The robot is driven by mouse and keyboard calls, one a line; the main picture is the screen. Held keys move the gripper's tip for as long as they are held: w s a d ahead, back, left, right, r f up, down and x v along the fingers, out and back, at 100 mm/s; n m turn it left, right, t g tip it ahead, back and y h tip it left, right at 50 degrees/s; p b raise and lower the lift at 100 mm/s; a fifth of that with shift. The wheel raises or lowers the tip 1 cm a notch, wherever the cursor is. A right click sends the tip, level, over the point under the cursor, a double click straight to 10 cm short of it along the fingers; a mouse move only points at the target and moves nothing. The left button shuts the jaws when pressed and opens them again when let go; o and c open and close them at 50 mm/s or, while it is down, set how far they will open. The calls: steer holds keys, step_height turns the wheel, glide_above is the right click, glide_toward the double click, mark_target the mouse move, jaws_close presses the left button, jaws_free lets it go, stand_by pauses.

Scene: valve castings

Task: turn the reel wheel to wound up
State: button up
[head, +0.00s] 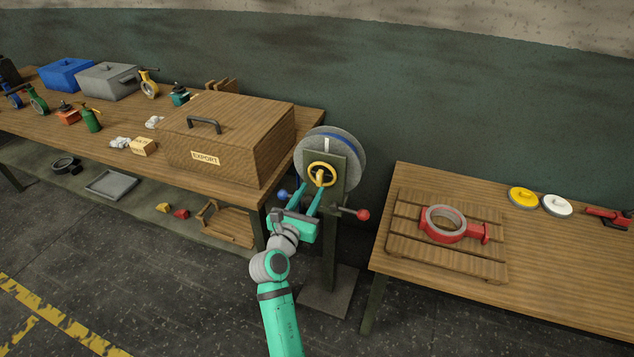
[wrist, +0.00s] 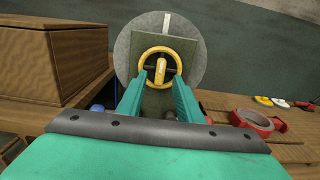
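The reel (head: 345,150) is a grey disc with a blue band, standing between the two benches on a post. A white mark shows at its top in the wrist view (wrist: 167,22). The yellow reel wheel (head: 322,174) sits on a plate in front of the disc; it also shows in the wrist view (wrist: 161,66), with a yellow knob or handle at its lower middle. My gripper (head: 311,188) is in front of the wheel. Its two fingers (wrist: 158,90) are apart, one on each side of the yellow handle. I cannot tell whether they touch it.
A wooden EXPORT box (head: 230,145) stands on the left bench, close to the reel. A red ball lever (head: 362,215) and a blue ball lever (head: 283,195) stick out beside the post. A red valve casting (head: 443,224) lies on a pallet on the right bench (head: 545,262).

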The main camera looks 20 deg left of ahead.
mark_target(318, 179)
steer(key=w, duration=0.5)
steer(key=shift+w+d, duration=0.15)
steer(key=shift+w, duration=0.2)
jaws_close()
